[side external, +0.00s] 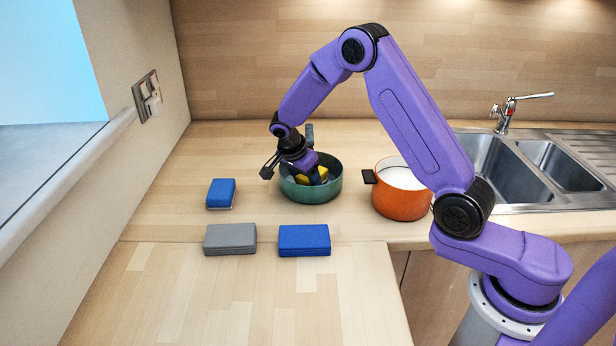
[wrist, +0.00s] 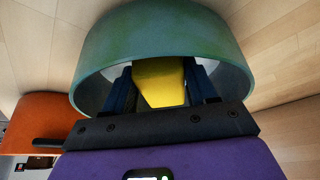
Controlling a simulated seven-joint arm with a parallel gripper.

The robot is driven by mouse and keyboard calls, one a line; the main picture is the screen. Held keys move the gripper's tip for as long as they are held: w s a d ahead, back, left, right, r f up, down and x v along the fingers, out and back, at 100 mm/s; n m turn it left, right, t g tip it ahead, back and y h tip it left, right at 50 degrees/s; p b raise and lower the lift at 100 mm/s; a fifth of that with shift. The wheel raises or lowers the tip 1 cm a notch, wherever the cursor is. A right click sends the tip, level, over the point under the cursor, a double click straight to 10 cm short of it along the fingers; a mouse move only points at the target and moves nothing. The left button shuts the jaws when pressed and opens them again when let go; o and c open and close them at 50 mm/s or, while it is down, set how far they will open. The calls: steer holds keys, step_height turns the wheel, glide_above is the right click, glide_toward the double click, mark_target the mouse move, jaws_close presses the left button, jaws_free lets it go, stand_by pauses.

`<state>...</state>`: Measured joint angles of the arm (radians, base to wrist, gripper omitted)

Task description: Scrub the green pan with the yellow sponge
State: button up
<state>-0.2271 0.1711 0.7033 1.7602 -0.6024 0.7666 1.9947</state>
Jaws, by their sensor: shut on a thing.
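The green pan (side external: 310,189) stands on the wooden worktop, left of the orange pot; its dark handle (side external: 309,134) points to the back. In the wrist view the pan's green wall (wrist: 150,35) arches around my fingers. My gripper (side external: 308,178) reaches down inside the pan. It is shut on the yellow sponge (wrist: 160,83), which sits between the two dark fingers. A bit of the yellow sponge (side external: 322,172) also shows in the side view. Whether the sponge touches the pan's floor is hidden.
An orange pot (side external: 399,198) with a dark handle stands close to the right of the pan. A blue sponge (side external: 221,193), a grey block (side external: 230,239) and a blue block (side external: 304,240) lie to the left and front. The sink (side external: 492,170) is at the right.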

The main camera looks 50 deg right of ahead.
steer(key=shift+w+d, duration=1.15)
steer(key=shift+d+r, duration=0.1)
steer(key=shift+s+a, duration=1.2)
steer(key=shift+a, duration=0.15)
steer(key=shift+r, duration=2.9)
steer(key=shift+r, duration=1.55)
